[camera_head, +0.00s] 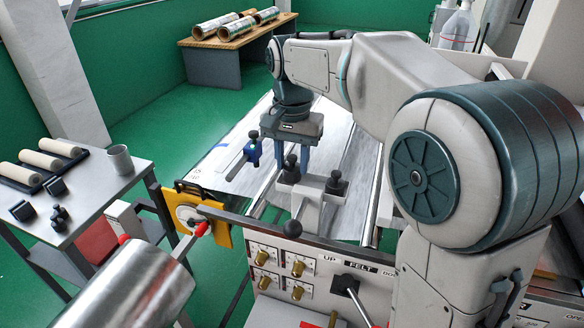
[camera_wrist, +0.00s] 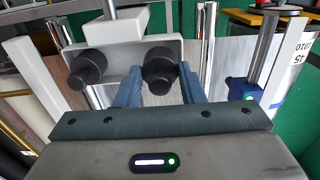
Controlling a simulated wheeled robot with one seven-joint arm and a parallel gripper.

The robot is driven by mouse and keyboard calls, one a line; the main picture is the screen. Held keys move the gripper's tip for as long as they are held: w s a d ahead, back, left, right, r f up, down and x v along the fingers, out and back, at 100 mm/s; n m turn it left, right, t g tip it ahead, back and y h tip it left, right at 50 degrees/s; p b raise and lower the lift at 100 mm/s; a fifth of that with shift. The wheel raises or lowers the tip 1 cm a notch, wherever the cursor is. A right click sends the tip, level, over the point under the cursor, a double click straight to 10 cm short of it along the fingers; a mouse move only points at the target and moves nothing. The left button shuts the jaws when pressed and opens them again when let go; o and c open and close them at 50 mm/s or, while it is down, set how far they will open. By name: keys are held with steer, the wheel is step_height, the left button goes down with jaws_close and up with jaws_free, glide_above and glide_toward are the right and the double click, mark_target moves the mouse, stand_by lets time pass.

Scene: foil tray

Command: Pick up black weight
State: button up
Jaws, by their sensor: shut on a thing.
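A black weight (camera_head: 290,173), knob-shaped with a wider base, is at the left end of a white bracket (camera_head: 318,192) on the machine. My gripper (camera_head: 291,160) points down over it, its blue fingers on either side. In the wrist view my gripper (camera_wrist: 160,82) is shut on this black weight (camera_wrist: 160,66), whose lower part is partly hidden by the fingers. I cannot tell whether it is touching the bracket or lifted off. A second black weight (camera_head: 337,184) is on the right of the bracket; it also shows in the wrist view (camera_wrist: 88,68).
A blue clamp (camera_head: 253,149) on a post stands close left of my gripper. A black ball knob (camera_head: 293,228) is in front. A control panel (camera_head: 292,275) is nearer. A side table (camera_head: 100,195) at left bears more black pieces (camera_head: 59,217), pale rolls and a grey cup (camera_head: 119,160).

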mark_target(292, 156)
step_height(292, 156, up, 16)
steer(key=shift+p, duration=0.45)
steer(key=shift+a+f, duration=0.1)
